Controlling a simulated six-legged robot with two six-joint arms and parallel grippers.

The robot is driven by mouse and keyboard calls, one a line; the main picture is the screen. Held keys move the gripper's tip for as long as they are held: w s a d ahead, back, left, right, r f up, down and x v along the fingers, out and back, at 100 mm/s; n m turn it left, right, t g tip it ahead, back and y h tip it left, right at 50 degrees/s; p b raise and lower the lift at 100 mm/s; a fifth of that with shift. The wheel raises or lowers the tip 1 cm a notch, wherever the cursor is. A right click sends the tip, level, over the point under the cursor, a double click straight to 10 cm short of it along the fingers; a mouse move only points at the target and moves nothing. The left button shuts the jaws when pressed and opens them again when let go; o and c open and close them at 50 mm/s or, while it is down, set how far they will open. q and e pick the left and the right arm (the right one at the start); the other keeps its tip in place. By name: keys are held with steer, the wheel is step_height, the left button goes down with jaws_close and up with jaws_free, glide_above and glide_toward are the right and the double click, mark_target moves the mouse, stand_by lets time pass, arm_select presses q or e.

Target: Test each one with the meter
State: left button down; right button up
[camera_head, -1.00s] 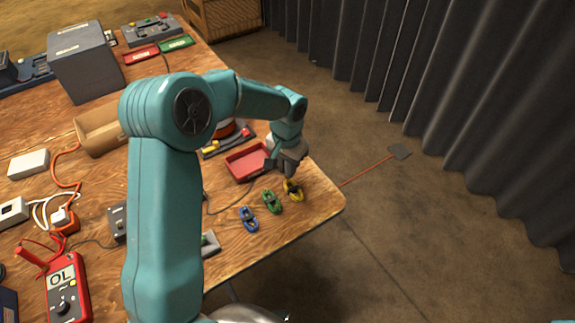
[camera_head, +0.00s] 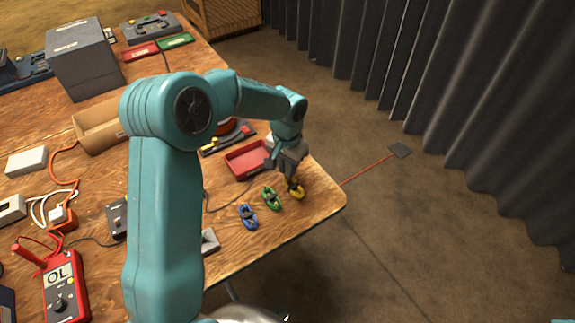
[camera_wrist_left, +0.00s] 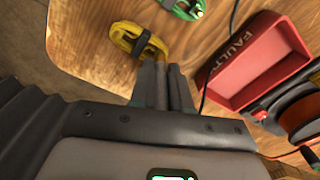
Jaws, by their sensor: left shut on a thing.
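A yellow coiled cable (camera_head: 295,190), a green coiled cable (camera_head: 271,198) and a blue coiled cable (camera_head: 247,216) lie in a row near the table's right corner. My left gripper (camera_head: 290,175) is shut on the yellow cable, at the table top. In the left wrist view its fingers (camera_wrist_left: 168,75) are together at the edge of the yellow cable (camera_wrist_left: 137,42); the gripped part is hidden. The green cable (camera_wrist_left: 183,8) is partly in that view. The red meter (camera_head: 66,298) at the lower left reads OL. My right gripper is out of view.
A red tray (camera_head: 231,171) stands close to my left gripper; in the left wrist view the tray (camera_wrist_left: 222,92) reads FAULT. A cable reel (camera_wrist_left: 302,117) is beside it. A cardboard box (camera_head: 92,140) and grey box (camera_head: 85,62) stand farther left. The table edge is near the cables.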

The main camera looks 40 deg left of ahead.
arm_select(q)
steer(key=shift+f, duration=0.25)
stand_by(0.6)
steer(key=c, duration=0.7)
jaws_free()
steer(key=shift+r+p, duration=2.5)
steer(key=shift+r, duration=1.3)
steer(key=shift+s+f, duration=0.1)
